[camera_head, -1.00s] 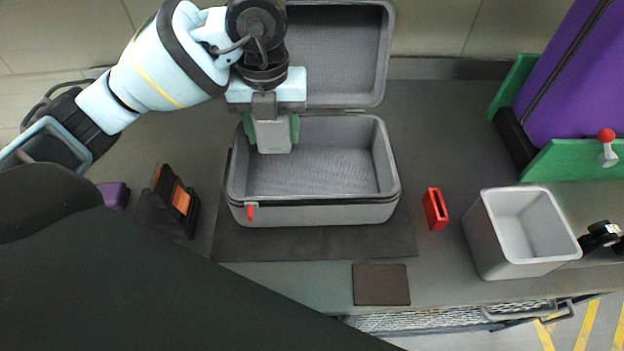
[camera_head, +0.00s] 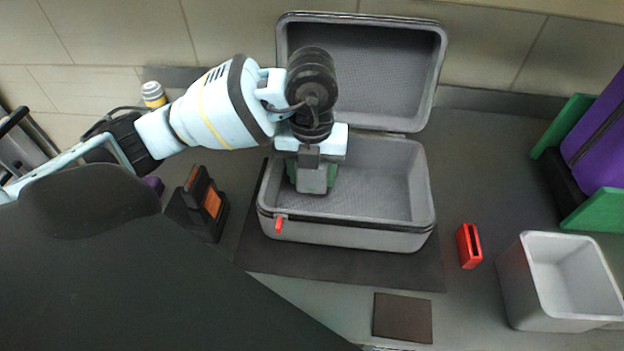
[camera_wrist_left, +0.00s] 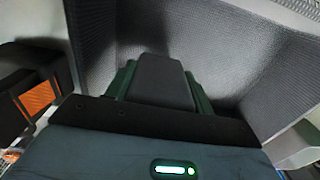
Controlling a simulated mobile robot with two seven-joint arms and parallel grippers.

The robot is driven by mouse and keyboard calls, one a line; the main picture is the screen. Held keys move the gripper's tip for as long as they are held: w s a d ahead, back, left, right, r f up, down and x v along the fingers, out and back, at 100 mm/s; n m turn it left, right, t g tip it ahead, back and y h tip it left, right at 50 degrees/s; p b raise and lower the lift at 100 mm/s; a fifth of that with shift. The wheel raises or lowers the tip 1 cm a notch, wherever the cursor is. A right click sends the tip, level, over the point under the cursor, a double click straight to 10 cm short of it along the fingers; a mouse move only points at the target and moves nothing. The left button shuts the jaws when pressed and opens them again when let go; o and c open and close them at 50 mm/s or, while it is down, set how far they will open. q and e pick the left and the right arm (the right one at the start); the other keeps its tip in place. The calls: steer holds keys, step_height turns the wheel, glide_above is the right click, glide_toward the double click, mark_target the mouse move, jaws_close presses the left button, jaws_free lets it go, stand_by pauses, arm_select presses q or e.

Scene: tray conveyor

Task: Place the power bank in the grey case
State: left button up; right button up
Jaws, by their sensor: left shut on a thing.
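The grey case (camera_head: 345,236) stands open on a dark mat, its lid (camera_head: 365,65) tilted up at the back. My left gripper (camera_head: 313,184) reaches down inside the left part of the case, with green fingers shut on a dark grey block, the power bank (camera_head: 312,178). In the left wrist view the power bank (camera_wrist_left: 162,80) sits between the green fingers, with the textured grey case lining around it. Whether its lower end touches the case floor is hard to tell. My right gripper is not in view.
A black holder with an orange panel (camera_head: 211,204) stands left of the case. A red slotted block (camera_head: 469,246) and a light grey bin (camera_head: 515,296) are to the right. A brown square pad (camera_head: 402,317) lies in front. The case's right half is empty.

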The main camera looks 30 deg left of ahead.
mark_target(311, 183)
arm_select(q)
step_height(311, 183, down, 3)
steer(key=shift+r, duration=0.15)
steer(key=o, duration=1.1)
steer(key=shift+c, duration=0.2)
step_height(311, 183, up, 11)
steer(key=shift+f+p, duration=0.15)
steer(key=shift+p, duration=0.45)
steer(key=shift+r, duration=0.7)
